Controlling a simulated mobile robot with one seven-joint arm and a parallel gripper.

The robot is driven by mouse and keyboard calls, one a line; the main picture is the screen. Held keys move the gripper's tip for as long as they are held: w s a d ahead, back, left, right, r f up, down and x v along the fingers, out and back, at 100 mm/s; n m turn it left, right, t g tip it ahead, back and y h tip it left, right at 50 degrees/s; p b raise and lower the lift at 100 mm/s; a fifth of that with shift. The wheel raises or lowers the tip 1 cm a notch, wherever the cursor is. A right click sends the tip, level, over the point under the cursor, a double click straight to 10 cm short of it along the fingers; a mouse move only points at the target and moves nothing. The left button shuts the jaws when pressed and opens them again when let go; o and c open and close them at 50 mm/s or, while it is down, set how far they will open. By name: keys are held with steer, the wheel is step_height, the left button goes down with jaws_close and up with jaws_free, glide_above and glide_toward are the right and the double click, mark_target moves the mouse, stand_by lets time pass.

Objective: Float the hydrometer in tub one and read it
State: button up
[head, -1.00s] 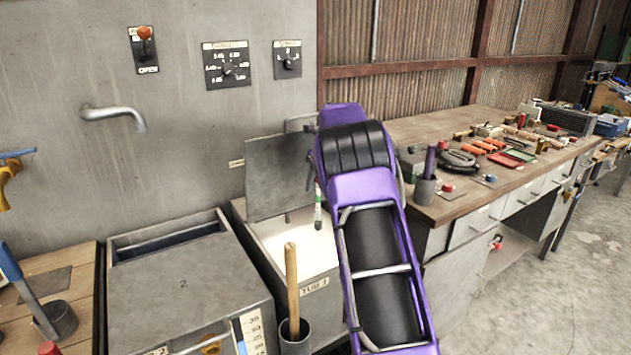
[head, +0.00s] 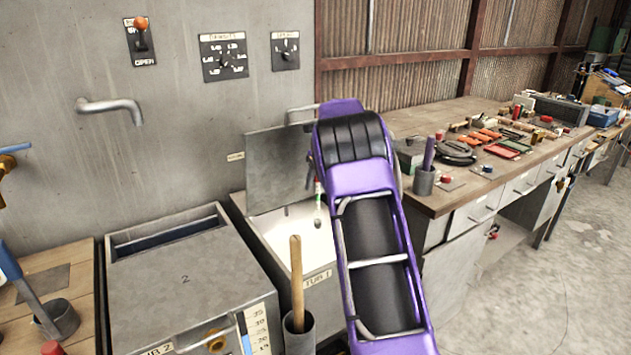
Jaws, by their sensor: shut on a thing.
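Tub one (head: 318,281), labelled on its front, stands open in the middle with a pale white inside. Its grey lid (head: 279,168) is raised at the back. The hydrometer (head: 318,200), a thin upright stem with a green and red mark and a darker lower end, hangs over the tub opening beside my arm. My gripper (head: 310,178) is mostly hidden behind my purple arm; a dark piece of it shows at the stem's top, shut on the hydrometer. I cannot tell whether the lower end touches liquid.
Tub two (head: 185,278), its lid mostly closed, stands left of tub one. A holder (head: 299,335) with a wooden handle stands in front. A spout (head: 110,105) and dials (head: 224,57) are on the wall. A workbench (head: 455,200) with tools is at right.

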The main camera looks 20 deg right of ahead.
mark_target(317, 203)
stand_by(0.3)
step_height(317, 203, down, 18)
steer(key=b, duration=0.6)
stand_by(1.8)
steer(key=o, duration=1.4)
steer(key=shift+r, duration=0.1)
steer(key=shift+r+p, duration=3.6)
steer(key=shift+r, duration=0.85)
